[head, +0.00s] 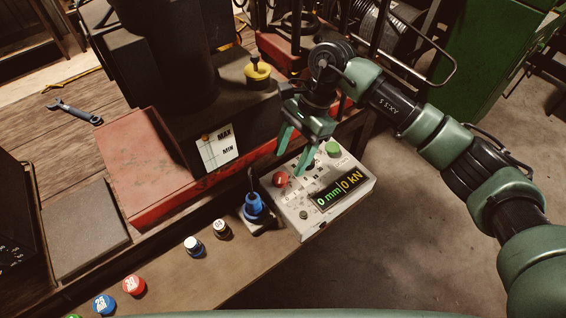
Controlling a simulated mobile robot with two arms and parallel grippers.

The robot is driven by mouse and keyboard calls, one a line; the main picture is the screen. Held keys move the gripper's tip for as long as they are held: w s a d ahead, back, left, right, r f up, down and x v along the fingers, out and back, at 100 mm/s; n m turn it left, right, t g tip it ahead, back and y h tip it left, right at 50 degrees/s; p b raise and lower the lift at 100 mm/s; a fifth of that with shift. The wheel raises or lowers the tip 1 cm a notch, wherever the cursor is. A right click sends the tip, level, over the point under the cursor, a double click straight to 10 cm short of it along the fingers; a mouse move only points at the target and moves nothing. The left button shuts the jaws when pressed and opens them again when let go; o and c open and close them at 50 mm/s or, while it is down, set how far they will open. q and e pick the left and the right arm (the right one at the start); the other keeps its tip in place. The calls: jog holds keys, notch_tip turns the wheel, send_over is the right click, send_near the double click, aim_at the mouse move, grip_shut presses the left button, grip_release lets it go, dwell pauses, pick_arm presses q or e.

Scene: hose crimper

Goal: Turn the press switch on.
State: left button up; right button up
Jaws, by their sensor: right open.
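A white control box (345,200) stands at the edge of the bench, with a lit display (337,192) reading 0 mm and 0 kN. It carries a red button (280,179), a green button (333,148) and a small dark knob (303,214). I cannot tell for sure which control is the press switch. My right gripper (292,160) is open and empty, pointing down over the back part of the box. Its fingers hide part of the panel between the red and green buttons. I cannot tell whether a fingertip touches the panel. My left gripper is not in view.
A blue lever unit (255,207) stands just left of the box. Several coloured caps, including a red one (133,285), line the bench front. A dark machine with a MAX/MIN label (218,146) and red base stands behind. Open floor lies to the right.

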aim_at(282, 176)
jog(key=x, duration=0.2)
jog(key=p+x, duration=0.1)
jog(key=x, duration=0.1)
jog(key=shift+s+a+r+p, duration=0.1)
jog(key=shift+s+a+p, duration=0.05)
jog(key=shift+s+p, duration=0.15)
jog(key=shift+w+x, duration=0.2)
jog(key=shift+x, duration=0.7)
grip_shut()
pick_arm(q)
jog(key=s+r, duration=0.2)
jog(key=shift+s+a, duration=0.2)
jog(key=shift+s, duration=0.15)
